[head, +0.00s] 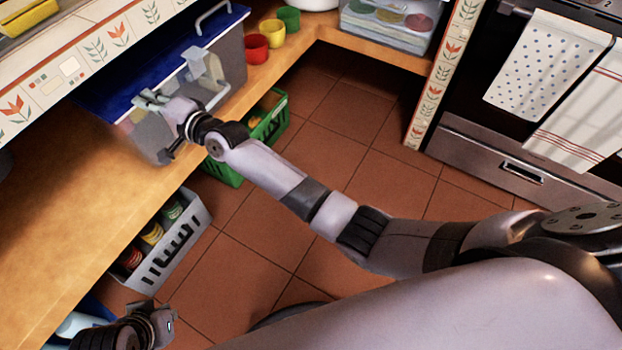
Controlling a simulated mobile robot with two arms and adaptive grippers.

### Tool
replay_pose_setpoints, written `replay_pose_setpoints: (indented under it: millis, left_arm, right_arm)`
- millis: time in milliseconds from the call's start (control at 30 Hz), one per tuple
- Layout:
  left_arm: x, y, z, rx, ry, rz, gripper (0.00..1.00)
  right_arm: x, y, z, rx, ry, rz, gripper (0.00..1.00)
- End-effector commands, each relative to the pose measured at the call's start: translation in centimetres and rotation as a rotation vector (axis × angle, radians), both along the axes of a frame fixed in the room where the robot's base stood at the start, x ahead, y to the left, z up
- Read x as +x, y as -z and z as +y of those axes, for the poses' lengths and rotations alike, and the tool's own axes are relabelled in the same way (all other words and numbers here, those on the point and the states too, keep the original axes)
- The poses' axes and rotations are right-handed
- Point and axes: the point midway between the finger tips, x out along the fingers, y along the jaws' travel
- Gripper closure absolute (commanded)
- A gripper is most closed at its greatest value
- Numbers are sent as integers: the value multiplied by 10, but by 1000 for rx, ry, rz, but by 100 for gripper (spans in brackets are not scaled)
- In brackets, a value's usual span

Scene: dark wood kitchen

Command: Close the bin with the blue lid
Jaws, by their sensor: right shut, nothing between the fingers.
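The bin (231,69) is a translucent grey box on the wooden shelf at the upper left, under the tiled counter edge. Its blue lid (170,52) lies across the top. I cannot tell whether it is fully seated. A pale grey latch (203,68) stands out at the bin's front. My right gripper (147,98) is shut and empty at the lid's front edge, left of that latch. I cannot tell whether it touches the lid. It hides part of the bin's front. My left gripper (143,326) is at the lower left, away from the bin, with its fingers unclear.
Red (256,47), yellow (271,32) and green (289,18) cups stand right of the bin. A green crate (270,126) and a grey crate (178,250) with jars are below the shelf. An oven (520,165) is at the right. The tiled floor (345,115) between is open.

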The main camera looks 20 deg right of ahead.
Motion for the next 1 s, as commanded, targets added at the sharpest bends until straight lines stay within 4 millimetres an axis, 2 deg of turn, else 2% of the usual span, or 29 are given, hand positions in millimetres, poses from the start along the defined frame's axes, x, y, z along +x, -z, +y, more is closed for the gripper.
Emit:
replay_pose_setpoints:
  millis: [300, 1000]
  left_arm:
    - [4, -1, -2, -5, 2, -19, 100]
    - [0, -6, -1, -1, 2, 2, 100]
  right_arm:
    - [3, -3, 1, 2, 1, -4, 100]
    - [-1, -7, 1, 6, 3, -7, 100]
